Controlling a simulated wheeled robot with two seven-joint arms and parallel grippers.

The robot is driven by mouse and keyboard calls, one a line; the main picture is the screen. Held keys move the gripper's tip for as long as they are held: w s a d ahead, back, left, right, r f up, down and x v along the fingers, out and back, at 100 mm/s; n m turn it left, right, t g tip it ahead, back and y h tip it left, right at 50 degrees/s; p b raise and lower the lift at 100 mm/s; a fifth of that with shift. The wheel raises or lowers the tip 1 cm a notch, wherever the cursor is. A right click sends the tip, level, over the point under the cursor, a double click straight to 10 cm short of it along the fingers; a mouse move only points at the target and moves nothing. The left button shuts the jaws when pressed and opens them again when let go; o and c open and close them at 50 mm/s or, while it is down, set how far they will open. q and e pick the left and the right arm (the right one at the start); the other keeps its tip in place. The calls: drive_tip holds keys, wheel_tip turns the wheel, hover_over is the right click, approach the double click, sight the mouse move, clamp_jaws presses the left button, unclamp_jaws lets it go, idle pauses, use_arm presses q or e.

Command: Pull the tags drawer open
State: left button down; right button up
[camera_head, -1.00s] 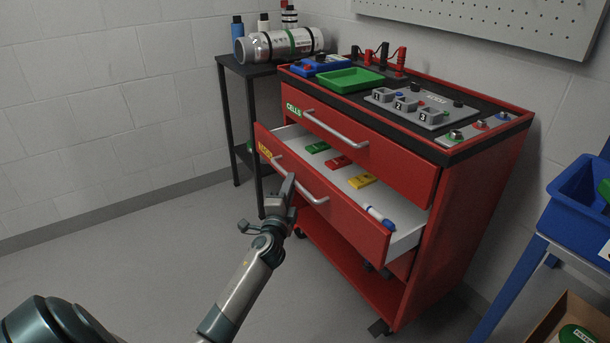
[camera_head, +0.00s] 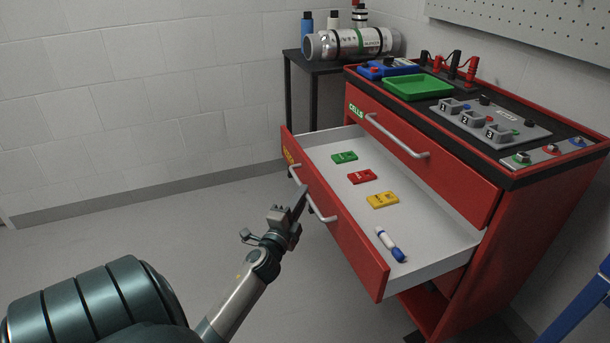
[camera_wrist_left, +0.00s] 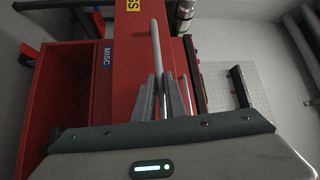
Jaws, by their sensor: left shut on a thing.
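The tags drawer (camera_head: 345,222) is a red-fronted drawer with a white inside, and it stands far out of the cabinet. Its yellow label shows at its left end in the head view and partly at the top of the left wrist view (camera_wrist_left: 133,5). My left gripper (camera_head: 301,198) is at the middle of the drawer's silver bar handle (camera_head: 322,211). In the left wrist view its two fingers (camera_wrist_left: 161,98) are shut around the handle (camera_wrist_left: 155,45). Green, red and yellow tags (camera_head: 382,200) and a blue-and-white marker (camera_head: 390,244) lie inside the drawer. My right gripper is not in view.
The cells drawer (camera_head: 440,165) above is shut. A green tray (camera_head: 418,86) and numbered grey fixtures stand on the cabinet top. A dark side table (camera_head: 315,64) holds a silver cylinder and bottles. Blue legs (camera_head: 580,305) stand at the right. The floor at left is clear.

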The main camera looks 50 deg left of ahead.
use_arm(q)
drive_tip(key=c, duration=1.8)
unclamp_jaws()
drive_tip(key=shift+d, duration=0.1)
drive_tip(key=v, duration=1.7)
drive_tip(key=shift+s+f, duration=0.1)
drive_tip(key=shift+s, duration=0.1)
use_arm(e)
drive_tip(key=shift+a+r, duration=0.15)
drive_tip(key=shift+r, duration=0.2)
